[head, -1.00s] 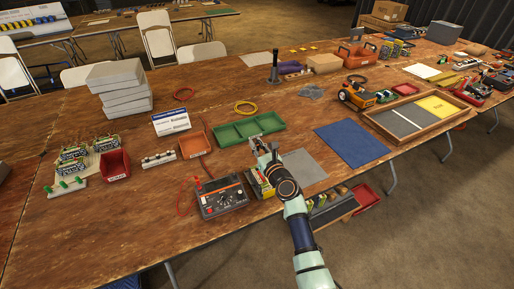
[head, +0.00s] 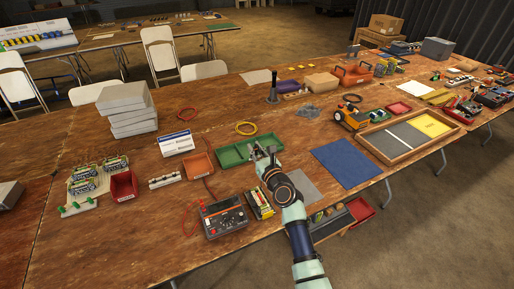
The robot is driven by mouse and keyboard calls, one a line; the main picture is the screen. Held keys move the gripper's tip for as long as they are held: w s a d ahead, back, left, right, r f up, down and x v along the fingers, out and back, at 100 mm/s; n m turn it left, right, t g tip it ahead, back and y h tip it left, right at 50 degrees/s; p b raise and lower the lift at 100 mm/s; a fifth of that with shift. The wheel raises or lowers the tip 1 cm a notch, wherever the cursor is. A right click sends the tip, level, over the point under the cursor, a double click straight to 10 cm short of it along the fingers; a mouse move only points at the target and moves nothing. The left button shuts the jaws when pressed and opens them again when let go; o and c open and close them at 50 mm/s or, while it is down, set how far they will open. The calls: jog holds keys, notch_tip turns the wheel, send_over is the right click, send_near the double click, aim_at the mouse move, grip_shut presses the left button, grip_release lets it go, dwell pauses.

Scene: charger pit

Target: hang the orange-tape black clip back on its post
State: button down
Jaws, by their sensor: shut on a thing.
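My gripper (head: 264,154) is over the right part of the green tray (head: 236,158), pointing away from me. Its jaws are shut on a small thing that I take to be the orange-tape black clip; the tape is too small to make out. The charger box (head: 223,217) stands near the front edge, with a red lead (head: 187,219) looping at its left. A black and yellow battery pack (head: 259,205) stands right beside it. A dark upright post (head: 272,91) on a base stands at the table's back; I cannot tell whether it is the clip's post.
A grey mat (head: 302,188) and a blue mat (head: 346,162) lie right of my arm. An orange tray (head: 198,166) and a white labelled box (head: 176,143) stand left of the green tray.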

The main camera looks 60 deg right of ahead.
jog(key=w+a+p, duration=0.4)
jog(key=w+a, duration=0.2)
jog(key=a, duration=0.1)
jog(key=f+b, duration=0.3)
jog(key=f, duration=0.1)
jog(key=f+b, duration=0.8)
jog(key=shift+s, duration=0.25)
jog(key=shift+r, duration=0.1)
